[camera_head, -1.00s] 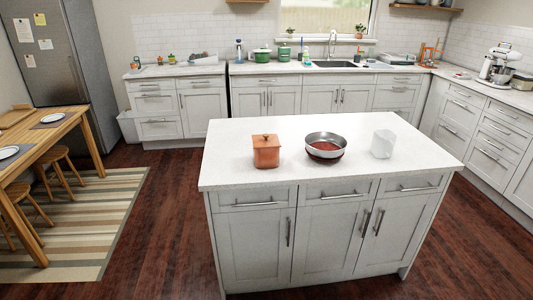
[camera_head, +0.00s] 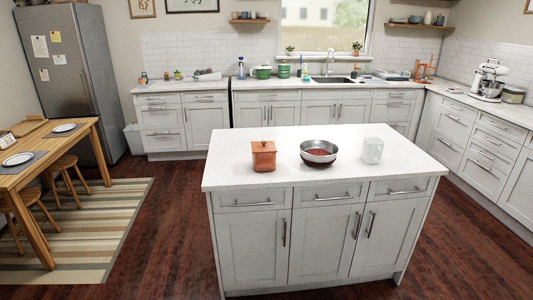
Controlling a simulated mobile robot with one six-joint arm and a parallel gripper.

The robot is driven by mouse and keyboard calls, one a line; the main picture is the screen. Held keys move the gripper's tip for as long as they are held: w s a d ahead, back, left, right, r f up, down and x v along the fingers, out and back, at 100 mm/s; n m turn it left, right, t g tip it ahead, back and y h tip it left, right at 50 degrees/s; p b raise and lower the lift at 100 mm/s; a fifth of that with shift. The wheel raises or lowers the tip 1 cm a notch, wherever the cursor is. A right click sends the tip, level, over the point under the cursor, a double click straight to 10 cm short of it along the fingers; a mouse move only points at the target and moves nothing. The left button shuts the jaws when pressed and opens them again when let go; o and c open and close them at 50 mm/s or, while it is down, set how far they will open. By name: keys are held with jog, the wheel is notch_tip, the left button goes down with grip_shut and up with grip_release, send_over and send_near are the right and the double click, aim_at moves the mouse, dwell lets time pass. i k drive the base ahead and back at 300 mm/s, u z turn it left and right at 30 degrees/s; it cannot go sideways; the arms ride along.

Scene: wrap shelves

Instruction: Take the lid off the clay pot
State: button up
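An orange-brown, square clay pot (camera_head: 263,160) stands upright on the left part of the white island top (camera_head: 320,178). Its lid (camera_head: 263,146) sits on it, with a small dark knob on top. A metal bowl (camera_head: 318,148) with reddish contents stands to the right of the pot, apart from it. My gripper and arm do not show in this view.
A white mug or jug (camera_head: 372,150) stands right of the bowl. The island's front strip is bare. Wood floor surrounds the island. A wooden table with stools (camera_head: 60,140) stands at the left, and counters line the back and right.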

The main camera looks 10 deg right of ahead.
aim_at(263, 145)
jog(key=z, duration=0.55)
jog(key=k, duration=0.2)
jog(key=u, duration=2.4)
jog(key=i, duration=2.9)
